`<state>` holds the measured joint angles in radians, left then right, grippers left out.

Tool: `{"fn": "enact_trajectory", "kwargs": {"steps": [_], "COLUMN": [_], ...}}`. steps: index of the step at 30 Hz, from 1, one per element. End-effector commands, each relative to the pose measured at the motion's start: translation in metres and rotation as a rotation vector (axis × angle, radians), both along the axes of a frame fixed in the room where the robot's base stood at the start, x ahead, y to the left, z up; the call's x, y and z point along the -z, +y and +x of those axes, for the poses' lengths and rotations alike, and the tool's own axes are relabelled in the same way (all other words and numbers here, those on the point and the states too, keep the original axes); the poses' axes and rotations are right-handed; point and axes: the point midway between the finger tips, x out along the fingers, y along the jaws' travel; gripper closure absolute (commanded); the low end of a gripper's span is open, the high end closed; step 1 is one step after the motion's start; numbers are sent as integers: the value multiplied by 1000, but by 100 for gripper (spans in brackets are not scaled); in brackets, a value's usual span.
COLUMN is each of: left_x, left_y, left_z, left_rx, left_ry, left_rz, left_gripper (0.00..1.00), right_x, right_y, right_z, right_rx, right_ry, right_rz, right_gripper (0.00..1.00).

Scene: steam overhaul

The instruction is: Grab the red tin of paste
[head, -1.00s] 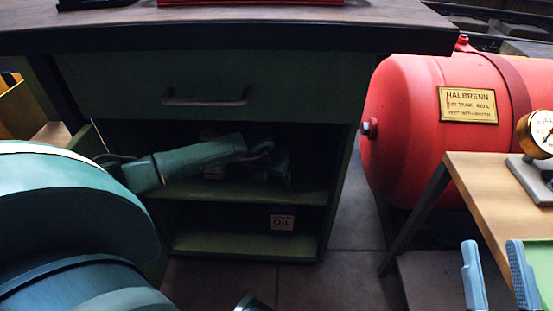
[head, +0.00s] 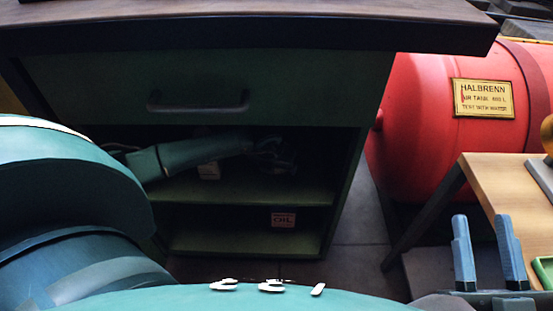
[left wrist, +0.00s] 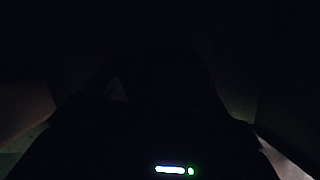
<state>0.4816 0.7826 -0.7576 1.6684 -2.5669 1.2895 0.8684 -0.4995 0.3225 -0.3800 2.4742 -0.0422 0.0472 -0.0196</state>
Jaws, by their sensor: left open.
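No red tin of paste can be made out in either view now. The green cabinet (head: 330,195) has an open shelf space under its drawer, and the upper shelf is in deep shadow. My left arm reaches into this space, and my left gripper (head: 277,158) is a dark shape above the upper shelf, open, its fingers hard to see. A small pale object (head: 208,171) is on that shelf below my arm. The left wrist view is almost black and shows no tin. My right gripper (head: 488,252) is open and empty at the lower right.
A box marked OIL (head: 284,219) is on the lower shelf. The worktop (head: 240,30) and drawer (head: 200,90) overhang the shelves. A red air tank (head: 425,130) and a wooden table (head: 490,185) stand to the right. A strip of floor (head: 355,230) is clear between cabinet and table.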

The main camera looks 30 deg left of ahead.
Motion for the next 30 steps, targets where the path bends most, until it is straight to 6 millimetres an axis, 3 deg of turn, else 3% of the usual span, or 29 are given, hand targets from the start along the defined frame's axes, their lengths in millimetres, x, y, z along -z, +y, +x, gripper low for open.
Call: {"fn": "enact_trajectory", "kwargs": {"steps": [5, 27, 30], "left_x": [0, 0, -2], "left_y": [0, 0, 0], "left_z": [0, 0, 2], "left_rx": [0, 0, 0], "left_ry": [1, 0, -5], "left_rz": [0, -1, -1], "left_gripper": [28, 88, 88], "right_x": [-2, 1, 0], "right_y": [0, -1, -1], "right_z": [0, -1, -1], "right_rx": [0, 0, 0], "right_ry": [-6, 2, 2], "right_rz": [-1, -3, -3], "right_gripper": [64, 64, 64]}}
